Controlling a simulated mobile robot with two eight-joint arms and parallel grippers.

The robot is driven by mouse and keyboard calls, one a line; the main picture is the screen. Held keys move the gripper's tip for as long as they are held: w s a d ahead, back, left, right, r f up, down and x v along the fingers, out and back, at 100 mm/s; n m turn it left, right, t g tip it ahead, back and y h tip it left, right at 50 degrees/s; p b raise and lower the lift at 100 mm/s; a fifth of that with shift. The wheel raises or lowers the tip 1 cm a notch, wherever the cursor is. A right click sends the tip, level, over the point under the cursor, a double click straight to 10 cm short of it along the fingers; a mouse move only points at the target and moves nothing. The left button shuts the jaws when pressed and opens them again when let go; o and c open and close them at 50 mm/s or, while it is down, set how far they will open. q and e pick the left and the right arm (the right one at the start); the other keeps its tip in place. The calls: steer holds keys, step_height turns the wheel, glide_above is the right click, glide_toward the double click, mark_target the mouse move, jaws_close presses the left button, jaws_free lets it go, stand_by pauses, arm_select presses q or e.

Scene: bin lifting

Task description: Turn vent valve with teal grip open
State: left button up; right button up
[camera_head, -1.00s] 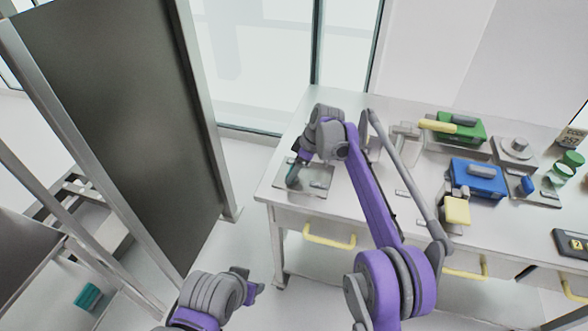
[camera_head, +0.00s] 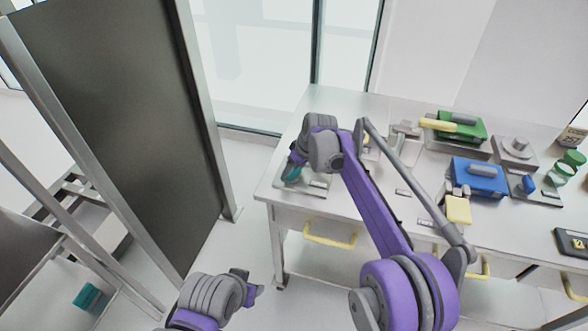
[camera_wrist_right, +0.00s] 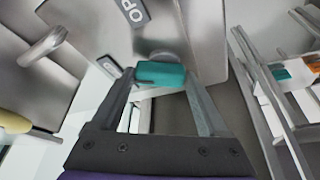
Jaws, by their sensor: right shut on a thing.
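The vent valve's teal grip (camera_head: 291,173) is at the left end of the white bench, above a grey metal plate (camera_head: 318,187). My right gripper (camera_head: 292,162) reaches down to it from above, and my wrist hides part of the valve. In the right wrist view the teal grip (camera_wrist_right: 160,73) lies between the two fingertips of my right gripper (camera_wrist_right: 161,76), which is shut on it. A label reading "OP" (camera_wrist_right: 132,12) is on the plate there, its rest cut off. My left gripper (camera_head: 250,284) is low in the head view, off the bench; its jaw opening is unclear.
A green block with a yellow handle (camera_head: 459,126), a blue box (camera_head: 479,178) and green-lidded jars (camera_head: 572,158) stand on the right of the bench (camera_head: 345,108). Yellow drawer handles (camera_head: 329,240) stick out in front.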

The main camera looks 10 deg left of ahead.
steer(key=m, duration=0.2)
steer(key=m+t+h, duration=0.1)
steer(key=m, duration=0.2)
steer(key=shift+s+m+t+h, duration=0.2)
steer(key=shift+m+t+h, duration=0.1)
steer(key=m+h+p, duration=0.1)
steer(key=m, duration=0.2)
steer(key=shift+a, duration=0.15)
steer(key=shift+s+m+t+h+p, duration=0.1)
steer(key=shift+m+t+h+p, duration=0.45)
steer(key=shift+m, duration=1.15)
steer(key=shift+g+h, duration=0.25)
steer(key=shift+g, duration=0.1)
steer(key=o, duration=1.2)
steer(key=shift+o, duration=0.2)
steer(key=v, duration=1)
steer(key=shift+s+r, duration=0.25)
steer(key=shift+r, duration=0.1)
